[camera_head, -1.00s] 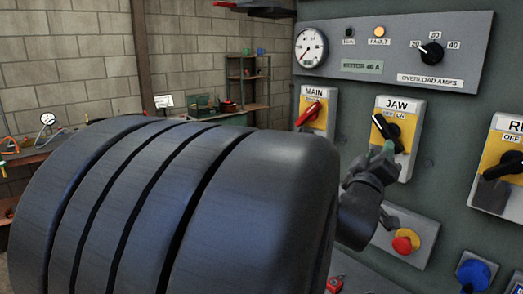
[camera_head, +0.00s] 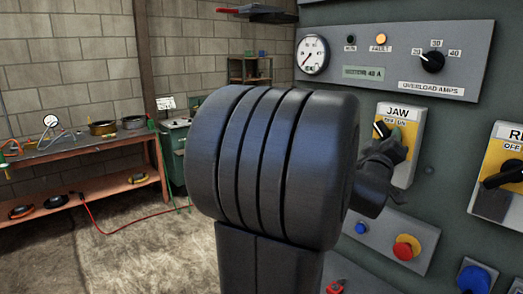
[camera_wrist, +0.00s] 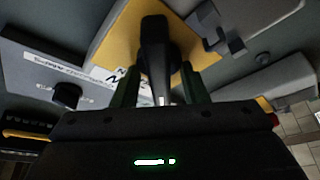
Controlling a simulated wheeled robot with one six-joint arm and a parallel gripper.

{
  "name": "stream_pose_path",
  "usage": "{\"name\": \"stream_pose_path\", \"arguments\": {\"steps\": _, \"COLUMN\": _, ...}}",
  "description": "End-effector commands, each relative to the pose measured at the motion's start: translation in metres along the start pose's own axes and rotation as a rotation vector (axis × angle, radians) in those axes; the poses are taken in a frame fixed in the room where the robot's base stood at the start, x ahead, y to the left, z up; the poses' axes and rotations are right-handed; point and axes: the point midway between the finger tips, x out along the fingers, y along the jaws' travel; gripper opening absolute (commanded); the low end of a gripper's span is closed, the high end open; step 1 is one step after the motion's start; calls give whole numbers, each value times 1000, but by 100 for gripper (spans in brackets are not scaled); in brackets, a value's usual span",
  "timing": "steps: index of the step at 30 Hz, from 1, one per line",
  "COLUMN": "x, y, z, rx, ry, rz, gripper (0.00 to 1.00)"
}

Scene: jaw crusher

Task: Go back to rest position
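My gripper (camera_head: 392,144) is at the yellow JAW switch plate (camera_head: 411,116) on the grey panel, partly hidden behind my dark arm. In the wrist view its two dark green fingers (camera_wrist: 160,84) stand apart, one on each side of the black JAW switch handle (camera_wrist: 155,45). A gap shows beside the handle, so the gripper looks open around it. In the head view the handle (camera_head: 381,129) points up and left.
The control panel (camera_head: 440,160) fills the right side. A red and yellow button (camera_head: 406,247) sits below the JAW switch. Another black rotary switch (camera_head: 503,169) is at the right edge. A workbench (camera_head: 90,148) stands at the left, with open floor in front.

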Motion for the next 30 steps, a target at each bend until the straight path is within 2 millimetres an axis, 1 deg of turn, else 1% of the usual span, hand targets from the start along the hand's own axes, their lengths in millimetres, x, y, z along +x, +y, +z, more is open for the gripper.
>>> {"name": "stream_pose_path", "arguments": {"steps": 5, "x": -2, "y": 0, "z": 0, "rx": 0, "ry": 0, "rz": 0, "gripper": 40}}
{"name": "stream_pose_path", "arguments": {"steps": 8, "x": -9, "y": 0, "z": 0, "rx": 0, "ry": 1, "rz": 0, "gripper": 40}}
{"name": "stream_pose_path", "arguments": {"steps": 10, "x": -17, "y": 0, "z": 0, "rx": 0, "ry": 1, "rz": 0, "gripper": 40}}
{"name": "stream_pose_path", "arguments": {"steps": 30, "x": -124, "y": 0, "z": 0, "rx": 1, "ry": 0, "rz": -1, "gripper": 40}}
